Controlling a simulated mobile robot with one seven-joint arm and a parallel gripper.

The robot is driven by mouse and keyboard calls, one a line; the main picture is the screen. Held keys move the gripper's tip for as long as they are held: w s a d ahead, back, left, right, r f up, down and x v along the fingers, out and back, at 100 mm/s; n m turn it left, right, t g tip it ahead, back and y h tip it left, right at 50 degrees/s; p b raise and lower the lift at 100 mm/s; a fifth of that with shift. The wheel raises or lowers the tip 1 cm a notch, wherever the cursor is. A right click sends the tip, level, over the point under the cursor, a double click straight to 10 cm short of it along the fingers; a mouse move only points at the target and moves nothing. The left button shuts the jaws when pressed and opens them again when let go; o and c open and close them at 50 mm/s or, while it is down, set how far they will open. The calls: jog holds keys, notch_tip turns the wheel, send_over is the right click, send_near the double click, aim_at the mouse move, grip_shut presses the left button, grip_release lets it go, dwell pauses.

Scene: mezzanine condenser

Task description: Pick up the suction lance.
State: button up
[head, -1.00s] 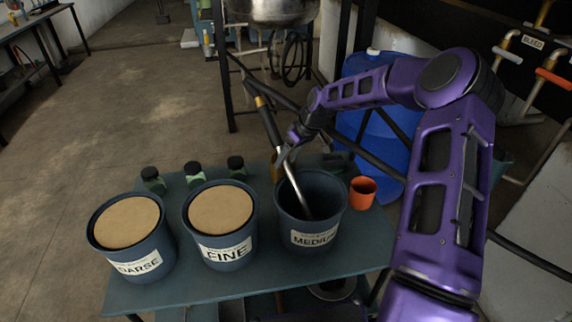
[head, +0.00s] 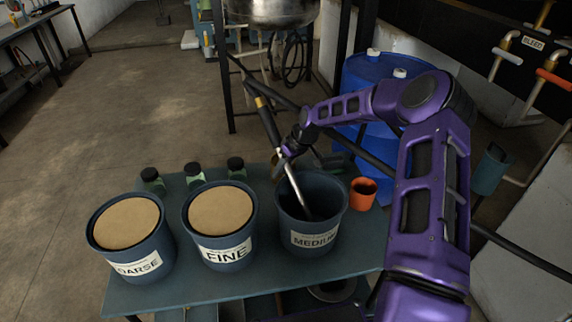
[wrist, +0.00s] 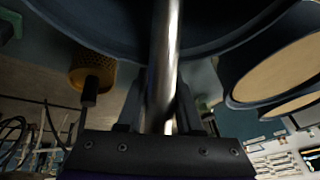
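The suction lance (head: 268,128) is a thin metal tube with a black and yellow upper part. It leans in the blue bucket labelled MEDIUM (head: 325,240), its lower end inside and its top tilted up to the left. My gripper (head: 284,165) is at the lance's tube, just above the bucket's back left rim. In the wrist view the shiny tube (wrist: 166,60) runs between my two dark fingers (wrist: 163,105), one on each side and close to it. I cannot tell whether they touch it. The tube's tip is hidden inside the bucket.
Buckets labelled FINE (head: 222,212) and COARSE (head: 130,225), filled with tan material, stand left on the blue-green table (head: 180,285). Several dark-capped jars (head: 194,174) are behind them. An orange cup (head: 362,194) stands right of MEDIUM. A blue drum (head: 368,75) is behind my arm.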

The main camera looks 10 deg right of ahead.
grip_shut()
dwell(1.0)
